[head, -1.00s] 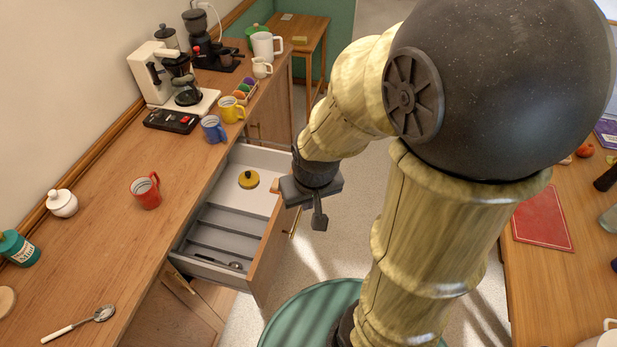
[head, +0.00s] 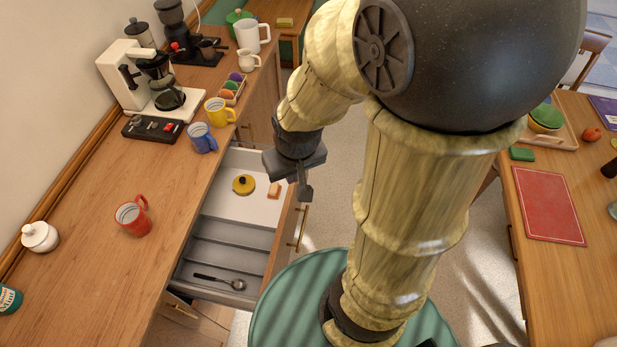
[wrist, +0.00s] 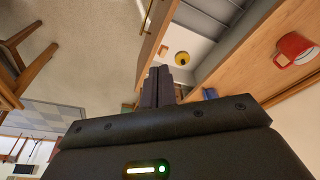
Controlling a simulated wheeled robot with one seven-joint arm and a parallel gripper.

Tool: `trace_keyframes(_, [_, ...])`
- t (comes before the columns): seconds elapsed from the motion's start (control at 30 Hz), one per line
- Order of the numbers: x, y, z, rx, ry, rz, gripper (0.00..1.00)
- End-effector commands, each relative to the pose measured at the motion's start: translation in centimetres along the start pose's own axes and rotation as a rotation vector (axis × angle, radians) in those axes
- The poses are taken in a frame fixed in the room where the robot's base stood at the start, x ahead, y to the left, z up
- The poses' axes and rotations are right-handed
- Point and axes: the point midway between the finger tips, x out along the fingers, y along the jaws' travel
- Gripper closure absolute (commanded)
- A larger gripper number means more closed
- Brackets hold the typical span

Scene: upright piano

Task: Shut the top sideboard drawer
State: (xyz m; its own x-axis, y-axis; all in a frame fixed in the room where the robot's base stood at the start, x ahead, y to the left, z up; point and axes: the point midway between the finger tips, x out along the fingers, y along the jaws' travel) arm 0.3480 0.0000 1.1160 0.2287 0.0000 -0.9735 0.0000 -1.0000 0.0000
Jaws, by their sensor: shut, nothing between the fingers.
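The top sideboard drawer (head: 228,233) stands pulled out from the wooden sideboard (head: 120,235). It holds a yellow lid-like object (head: 243,184), a small brownish block (head: 274,190) and a spoon (head: 220,283) beside grey dividers. The drawer's front has a brass handle (head: 302,228). My gripper (head: 304,190) points down at the far end of the drawer front, shut and empty. In the wrist view, the shut fingers of my gripper (wrist: 158,86) show close to the drawer front (wrist: 157,40); I cannot tell whether they touch it.
On the sideboard stand a red mug (head: 133,216), a blue mug (head: 202,138), a yellow mug (head: 219,111) and a coffee maker (head: 150,80). A wooden table (head: 550,270) with a red book (head: 548,205) is at the right. Floor shows between them.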

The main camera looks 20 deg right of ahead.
Motion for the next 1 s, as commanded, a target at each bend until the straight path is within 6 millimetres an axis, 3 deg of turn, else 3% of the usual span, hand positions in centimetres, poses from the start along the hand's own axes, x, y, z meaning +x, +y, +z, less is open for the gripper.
trace_keyframes(0.23, [0.4,0.2,-0.2,0.023,-0.007,-0.001,1.0])
trace_keyframes(0.37, [2.0,1.0,-0.9,0.132,-0.043,-0.01,1.0])
trace_keyframes(0.67, [10.7,5.9,-4.1,0.713,-0.214,-0.091,1.0])
trace_keyframes(1.0, [22.4,13.5,-6.1,1.457,-0.403,-0.287,1.0])
